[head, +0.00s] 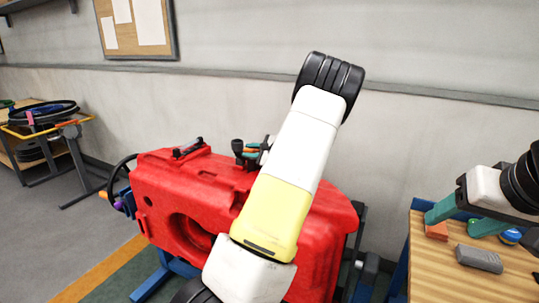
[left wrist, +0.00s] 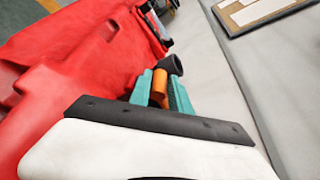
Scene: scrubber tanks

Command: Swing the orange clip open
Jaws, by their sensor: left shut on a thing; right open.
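The orange clip (left wrist: 159,86) shows in the left wrist view between the two teal fingers of my left gripper (left wrist: 161,90), which is shut on it. A dark round neck or cap (left wrist: 171,65) stands right behind the clip. The clip sits at the top of the red tank (head: 165,172). In the head view my left gripper (head: 252,150) is small and partly hidden behind my own arm, beside the dark cap (head: 237,146). My right gripper (head: 465,218) is open and empty above the wooden bench at the right.
The wooden bench (head: 450,284) holds an orange block (head: 436,231), a grey block (head: 479,259) and a small blue and yellow item (head: 510,236). A black strap or handle (head: 188,148) lies on the tank's top left. A cart (head: 62,137) stands far left by the wall.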

